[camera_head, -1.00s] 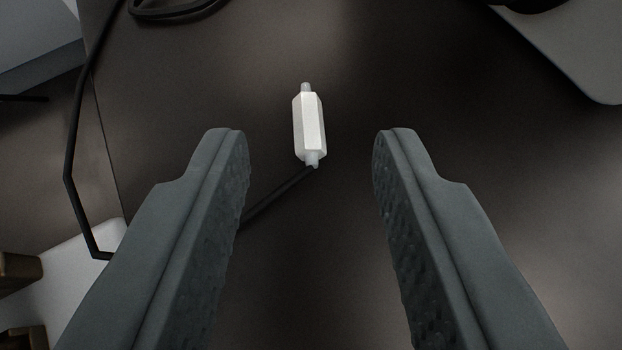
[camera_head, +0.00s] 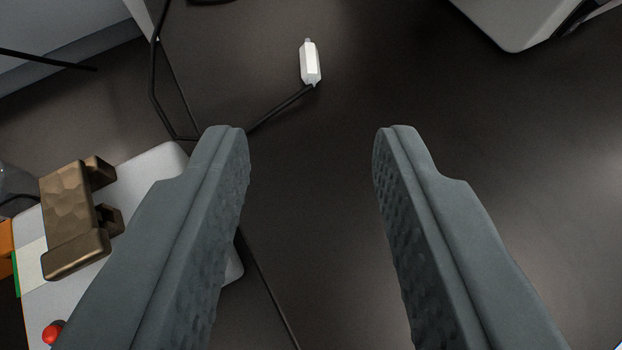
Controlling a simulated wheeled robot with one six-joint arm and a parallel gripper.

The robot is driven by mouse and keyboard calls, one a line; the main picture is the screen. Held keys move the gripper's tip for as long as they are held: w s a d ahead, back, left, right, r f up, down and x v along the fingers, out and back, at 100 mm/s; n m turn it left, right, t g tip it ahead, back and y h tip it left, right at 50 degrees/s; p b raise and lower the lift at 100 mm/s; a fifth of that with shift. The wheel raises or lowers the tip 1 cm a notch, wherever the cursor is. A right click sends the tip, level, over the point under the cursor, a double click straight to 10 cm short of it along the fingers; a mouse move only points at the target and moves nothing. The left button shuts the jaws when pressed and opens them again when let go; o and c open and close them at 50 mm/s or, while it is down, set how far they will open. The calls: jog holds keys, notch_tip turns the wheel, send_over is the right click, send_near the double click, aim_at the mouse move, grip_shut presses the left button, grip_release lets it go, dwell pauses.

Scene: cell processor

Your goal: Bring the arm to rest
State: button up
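My gripper (camera_head: 310,130) is open, its two dark grey textured fingers wide apart with nothing between them. A small white block-like connector (camera_head: 310,64) with a black cable (camera_head: 280,108) lies on the dark table (camera_head: 330,200), ahead of the fingertips and apart from them. The rest of my arm is out of view.
At left is a light grey device (camera_head: 150,170) with a bronze-coloured bracket (camera_head: 72,210) and a red button (camera_head: 52,332), partly behind the left finger. A light grey housing (camera_head: 515,28) stands at the upper right. The table's middle and right are clear.

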jog(key=shift+s, duration=0.1)
dwell(0.3)
jog(key=s+r+t, duration=0.2)
jog(key=s+r, duration=0.1)
jog(key=s, duration=0.9)
jog(key=s+r+m+t+h, duration=0.1)
jog(key=s+r+t, duration=0.1)
jog(key=s, duration=1)
jog(key=shift+a+r+t, duration=0.4)
jog(key=shift+a+t, duration=0.05)
jog(key=shift+t, duration=0.15)
jog(key=shift+s, duration=0.1)
